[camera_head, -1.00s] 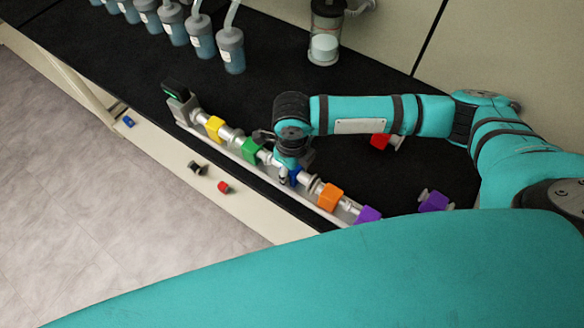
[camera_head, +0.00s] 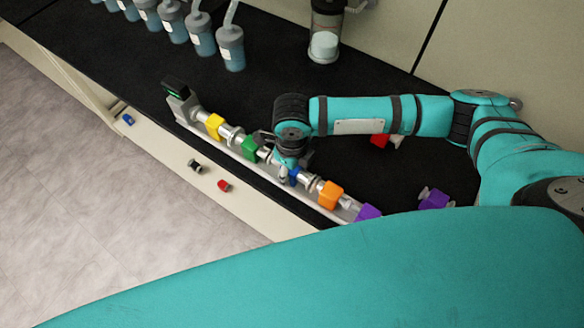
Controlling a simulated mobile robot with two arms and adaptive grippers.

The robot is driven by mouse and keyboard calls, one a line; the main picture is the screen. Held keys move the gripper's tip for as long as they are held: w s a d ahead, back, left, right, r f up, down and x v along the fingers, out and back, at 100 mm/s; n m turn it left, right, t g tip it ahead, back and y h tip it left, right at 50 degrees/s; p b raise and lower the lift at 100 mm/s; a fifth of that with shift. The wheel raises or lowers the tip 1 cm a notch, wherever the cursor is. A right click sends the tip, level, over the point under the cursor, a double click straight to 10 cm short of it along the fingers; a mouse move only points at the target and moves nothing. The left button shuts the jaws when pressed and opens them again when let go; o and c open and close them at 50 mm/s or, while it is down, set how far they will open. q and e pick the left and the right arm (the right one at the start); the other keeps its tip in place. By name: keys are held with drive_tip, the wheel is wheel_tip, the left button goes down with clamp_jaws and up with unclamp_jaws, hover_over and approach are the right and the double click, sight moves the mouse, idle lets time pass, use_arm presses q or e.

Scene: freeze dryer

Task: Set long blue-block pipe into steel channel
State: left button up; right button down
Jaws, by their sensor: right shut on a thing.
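The steel channel (camera_head: 185,122) runs diagonally along the front edge of the black table. In it sit pipe pieces with a yellow block (camera_head: 214,123), a green block (camera_head: 250,148), an orange block (camera_head: 330,195) and a purple block (camera_head: 367,212). The pipe with the blue block (camera_head: 294,175) is in line with them between green and orange. My right gripper (camera_head: 284,172) is shut on this pipe from above and hides part of it. I cannot tell whether the pipe rests fully in the channel. My left gripper is not in view.
A red-block piece (camera_head: 380,140) lies behind my right arm, and another purple-block piece (camera_head: 434,199) lies at right. Small black (camera_head: 195,166), red (camera_head: 224,185) and blue (camera_head: 128,119) parts lie along the front ledge. Several bottles (camera_head: 230,48) and a glass vessel (camera_head: 325,35) stand behind.

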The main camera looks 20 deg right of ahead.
drive_tip(key=c, duration=0.7)
unclamp_jaws()
wheel_tip(320, 180, up, 12)
drive_tip(key=shift+r, duration=0.1)
idle(0.4)
